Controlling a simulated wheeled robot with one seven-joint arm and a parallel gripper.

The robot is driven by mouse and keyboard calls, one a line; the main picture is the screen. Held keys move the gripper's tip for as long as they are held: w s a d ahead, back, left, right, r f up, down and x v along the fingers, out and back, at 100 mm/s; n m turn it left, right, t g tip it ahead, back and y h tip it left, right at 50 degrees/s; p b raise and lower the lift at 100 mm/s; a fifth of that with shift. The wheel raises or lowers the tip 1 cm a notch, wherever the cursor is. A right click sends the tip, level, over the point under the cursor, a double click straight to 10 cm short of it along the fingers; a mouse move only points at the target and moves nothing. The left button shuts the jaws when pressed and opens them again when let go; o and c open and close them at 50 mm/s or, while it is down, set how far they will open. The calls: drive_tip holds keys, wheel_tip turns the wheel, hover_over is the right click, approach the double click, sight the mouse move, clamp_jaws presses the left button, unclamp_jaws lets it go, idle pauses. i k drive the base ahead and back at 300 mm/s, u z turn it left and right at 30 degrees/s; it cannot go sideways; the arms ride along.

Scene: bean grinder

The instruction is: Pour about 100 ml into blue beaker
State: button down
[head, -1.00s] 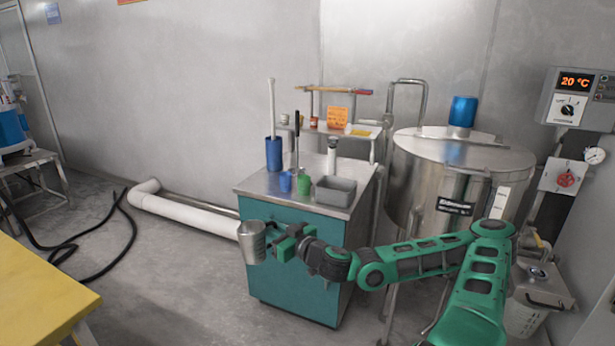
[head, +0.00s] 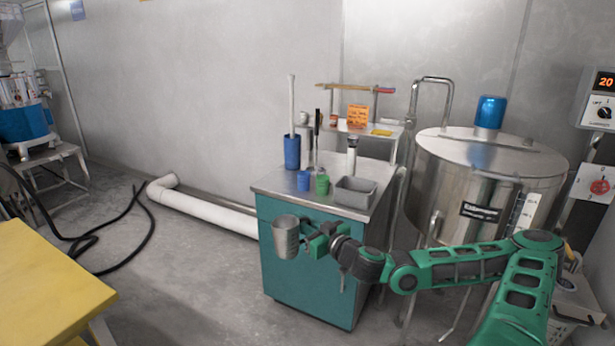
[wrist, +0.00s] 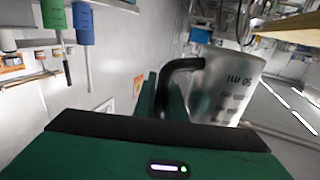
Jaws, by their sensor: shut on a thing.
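My gripper (head: 318,241) is shut on the handle of a steel measuring jug (head: 286,238), held roughly upright in front of the teal cabinet. In the wrist view the jug (wrist: 226,88) shows its black handle between my fingers and volume marks on its side. Its contents cannot be seen. The small blue beaker (head: 304,181) stands on the cabinet's steel top (head: 278,184), behind and above the jug in the picture. A green beaker (head: 322,185) stands just right of it.
A tall blue cylinder (head: 292,153) with a white rod, upright tools and a grey bin (head: 356,191) crowd the cabinet top. A steel tank (head: 480,170) stands to the right. A yellow table (head: 50,285) is at lower left.

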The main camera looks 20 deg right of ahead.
sight(302, 177)
drive_tip(key=i, duration=0.95)
drive_tip(key=u, duration=0.05)
